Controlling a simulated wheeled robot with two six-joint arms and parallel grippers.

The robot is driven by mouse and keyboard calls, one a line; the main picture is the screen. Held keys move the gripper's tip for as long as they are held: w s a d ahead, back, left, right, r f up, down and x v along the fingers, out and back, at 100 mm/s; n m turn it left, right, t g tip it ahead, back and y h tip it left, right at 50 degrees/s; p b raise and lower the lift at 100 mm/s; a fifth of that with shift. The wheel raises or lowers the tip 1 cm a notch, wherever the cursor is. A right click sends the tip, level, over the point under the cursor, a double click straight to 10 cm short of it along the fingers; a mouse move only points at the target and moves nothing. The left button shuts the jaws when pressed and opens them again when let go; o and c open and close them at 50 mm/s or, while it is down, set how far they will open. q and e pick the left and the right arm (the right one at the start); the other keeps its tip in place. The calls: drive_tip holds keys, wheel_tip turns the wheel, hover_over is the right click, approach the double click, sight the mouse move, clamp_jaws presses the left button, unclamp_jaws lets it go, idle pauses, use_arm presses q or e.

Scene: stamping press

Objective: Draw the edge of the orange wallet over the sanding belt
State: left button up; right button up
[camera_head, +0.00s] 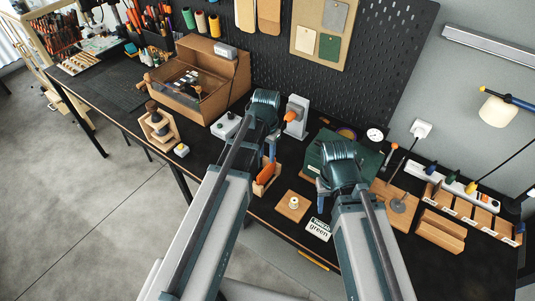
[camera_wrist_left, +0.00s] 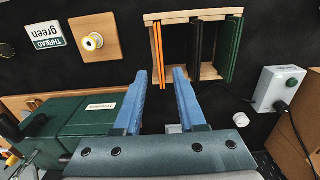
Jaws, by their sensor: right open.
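The orange wallet (camera_head: 265,174) stands on edge in a small wooden rack (camera_head: 261,190). In the left wrist view the orange wallet (camera_wrist_left: 158,50) is at the rack's left end, with a black wallet (camera_wrist_left: 198,50) and a green wallet (camera_wrist_left: 231,48) to its right. My left gripper (camera_wrist_left: 160,74) is open, its blue fingers on either side of the orange wallet's near end; contact cannot be told. My right gripper (camera_head: 322,190) is open in front of a green machine (camera_head: 325,153), largely hidden by my right arm. I cannot make out the sanding belt.
A spool on a wooden block (camera_head: 285,208) and a "THREAD green" card (camera_head: 318,229) lie right of the rack. A white switch box (camera_wrist_left: 284,88) with a cable stands right of it in the wrist view. A grey stand (camera_head: 296,122) with an orange part is behind.

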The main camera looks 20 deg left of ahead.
sight(267, 167)
use_arm(q)
wheel_tip(267, 167, down, 8)
drive_tip(key=b, duration=0.7)
drive_tip(key=shift+r, duration=0.2)
use_arm(e)
wheel_tip(267, 167, down, 8)
drive_tip(key=shift+r, duration=0.2)
use_arm(q)
drive_tip(key=shift+r+p, duration=0.3)
drive_tip(key=shift+c, duration=1.1)
clamp_jaws()
use_arm(e)
drive_tip(key=shift+r, duration=0.3)
use_arm(q)
drive_tip(key=shift+r, duration=0.15)
use_arm(e)
drive_tip(key=shift+r, duration=0.2)
use_arm(q)
drive_tip(key=shift+r+p, duration=0.45)
drive_tip(key=shift+p, duration=0.15)
use_arm(e)
drive_tip(key=shift+r, duration=0.45)
use_arm(q)
drive_tip(key=shift+r, duration=0.1)
wheel_tip(267, 167, up, 7)
drive_tip(key=p, duration=0.7)
use_arm(e)
wheel_tip(267, 167, up, 7)
